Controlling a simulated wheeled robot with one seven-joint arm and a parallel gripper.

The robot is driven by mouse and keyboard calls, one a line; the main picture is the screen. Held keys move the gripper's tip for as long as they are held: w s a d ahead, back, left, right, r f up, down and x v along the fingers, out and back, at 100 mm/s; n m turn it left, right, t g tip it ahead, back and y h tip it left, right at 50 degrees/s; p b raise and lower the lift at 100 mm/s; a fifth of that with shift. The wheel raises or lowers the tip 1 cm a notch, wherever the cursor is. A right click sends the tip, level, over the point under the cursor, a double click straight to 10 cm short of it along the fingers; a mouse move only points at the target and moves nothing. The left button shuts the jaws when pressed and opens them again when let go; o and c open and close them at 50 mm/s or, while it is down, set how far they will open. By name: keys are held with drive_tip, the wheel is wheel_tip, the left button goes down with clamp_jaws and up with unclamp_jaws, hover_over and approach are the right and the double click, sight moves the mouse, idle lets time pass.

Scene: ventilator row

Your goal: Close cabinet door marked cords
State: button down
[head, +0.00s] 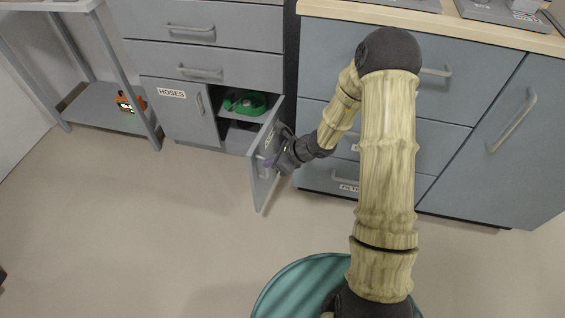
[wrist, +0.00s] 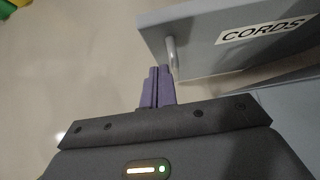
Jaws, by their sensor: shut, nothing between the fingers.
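The cabinet door marked CORDS (head: 262,172) stands swung open from the grey cabinet in the head view. In the wrist view the door (wrist: 200,50) shows its CORDS label and a bar handle (wrist: 171,53). My gripper (head: 270,161) is at the door's outer face, partly hidden by its own wrist. In the wrist view my gripper's purple fingers (wrist: 158,75) are shut and empty, close beside the handle. I cannot tell whether they touch it or the door.
Inside the open compartment a green coiled item (head: 245,103) lies on a shelf. The HOSES door (head: 180,108) to the left is shut. Blue-grey drawers (head: 320,125) stand close on the right. The floor (head: 150,220) in front is clear.

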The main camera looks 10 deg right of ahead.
sight(254, 161)
drive_tip(key=shift+w+a+r, duration=0.1)
drive_tip(key=shift+w+a, duration=0.25)
drive_tip(key=shift+a, duration=0.35)
drive_tip(key=shift+w+a, duration=0.35)
drive_tip(key=shift+a, duration=0.3)
drive_tip(key=shift+w+b, duration=0.15)
drive_tip(key=shift+b, duration=0.2)
